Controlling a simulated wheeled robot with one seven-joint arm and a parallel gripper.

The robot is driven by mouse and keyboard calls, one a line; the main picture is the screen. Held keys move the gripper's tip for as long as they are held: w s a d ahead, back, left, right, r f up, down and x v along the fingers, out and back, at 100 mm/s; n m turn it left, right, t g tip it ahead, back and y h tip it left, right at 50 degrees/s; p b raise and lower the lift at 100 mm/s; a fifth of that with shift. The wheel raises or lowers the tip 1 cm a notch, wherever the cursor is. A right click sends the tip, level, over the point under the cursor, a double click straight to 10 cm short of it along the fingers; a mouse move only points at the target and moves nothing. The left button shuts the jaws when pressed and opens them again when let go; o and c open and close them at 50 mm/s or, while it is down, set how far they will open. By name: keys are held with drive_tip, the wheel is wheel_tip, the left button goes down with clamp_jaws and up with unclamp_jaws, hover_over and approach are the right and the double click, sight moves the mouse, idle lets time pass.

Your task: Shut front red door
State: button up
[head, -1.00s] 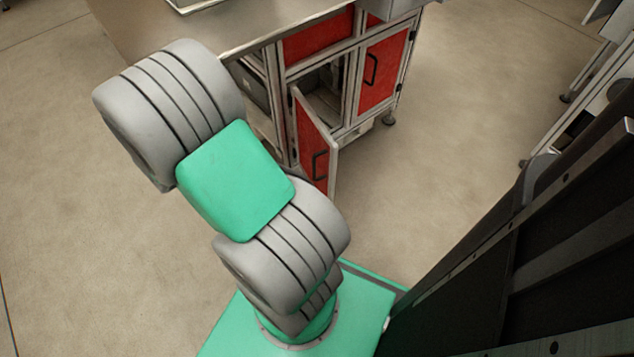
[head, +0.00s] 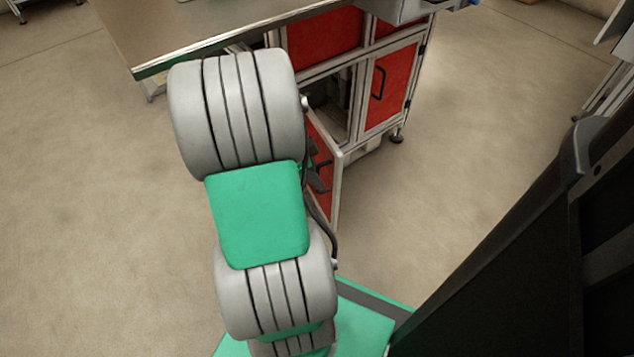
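The front red door (head: 326,203) stands open, swung out from the cabinet (head: 338,72). Its free edge points toward my base, and my arm hides part of its left side. The opening behind it shows a dark inside. Dark parts of what looks like my gripper (head: 319,177) show beside my arm, in front of the door's face near its handle. Most of the gripper is hidden by my arm, so I cannot tell whether it touches the handle or whether its fingers are apart.
A second red door (head: 388,88) with a black handle is shut to the right of the opening. A worktop (head: 190,35) overhangs the cabinet at upper left, close to my arm. The floor (head: 450,170) right of the open door is clear.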

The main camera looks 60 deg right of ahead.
drive_tip(key=shift+x, duration=1.25)
clamp_jaws()
drive_tip(key=shift+a, duration=0.1)
idle(0.3)
